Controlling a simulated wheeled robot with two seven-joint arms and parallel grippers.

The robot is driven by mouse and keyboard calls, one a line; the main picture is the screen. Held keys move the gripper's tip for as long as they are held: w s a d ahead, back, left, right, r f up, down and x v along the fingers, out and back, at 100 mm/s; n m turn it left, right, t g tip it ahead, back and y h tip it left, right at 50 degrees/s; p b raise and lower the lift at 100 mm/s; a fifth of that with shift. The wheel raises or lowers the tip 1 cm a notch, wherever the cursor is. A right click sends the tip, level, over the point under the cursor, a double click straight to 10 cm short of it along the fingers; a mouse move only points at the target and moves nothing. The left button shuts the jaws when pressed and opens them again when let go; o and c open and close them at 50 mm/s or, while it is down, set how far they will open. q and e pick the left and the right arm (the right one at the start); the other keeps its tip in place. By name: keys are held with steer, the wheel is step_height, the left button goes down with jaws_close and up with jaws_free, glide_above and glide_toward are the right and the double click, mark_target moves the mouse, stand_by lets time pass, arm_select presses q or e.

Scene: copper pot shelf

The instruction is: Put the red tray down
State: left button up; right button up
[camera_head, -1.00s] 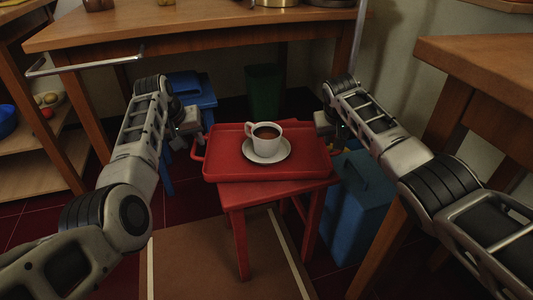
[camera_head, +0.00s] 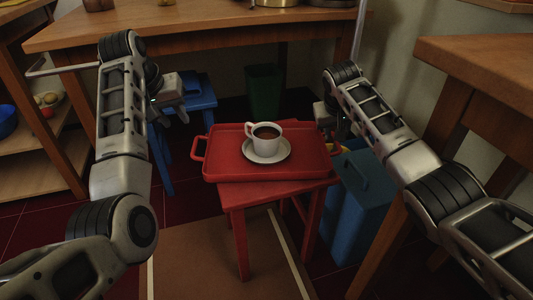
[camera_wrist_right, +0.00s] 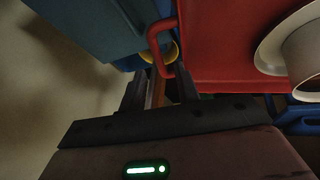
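The red tray (camera_head: 220,167) rests flat on a small red stool (camera_head: 240,197). A white cup of dark coffee (camera_head: 264,136) stands upright on a white saucer (camera_head: 267,157) on the tray. My left gripper (camera_head: 176,116) is up and left of the tray's left handle (camera_head: 197,148), apart from it, with its fingers spread and empty. My right gripper (camera_head: 340,128) is at the tray's right end, partly hidden by its arm. In the right wrist view its fingers (camera_wrist_right: 160,88) are apart, close to the tray's red handle (camera_wrist_right: 153,40), not closed on it.
A blue bin (camera_head: 360,205) stands right of the stool, and a blue stool (camera_head: 198,98) is behind left. A green bin (camera_head: 264,90) is at the back. Wooden tables flank the space, one at the back (camera_head: 200,32) and one at right (camera_head: 485,55).

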steer(key=v, duration=0.8)
steer(key=shift+r, duration=0.2)
steer(key=shift+s, duration=0.1)
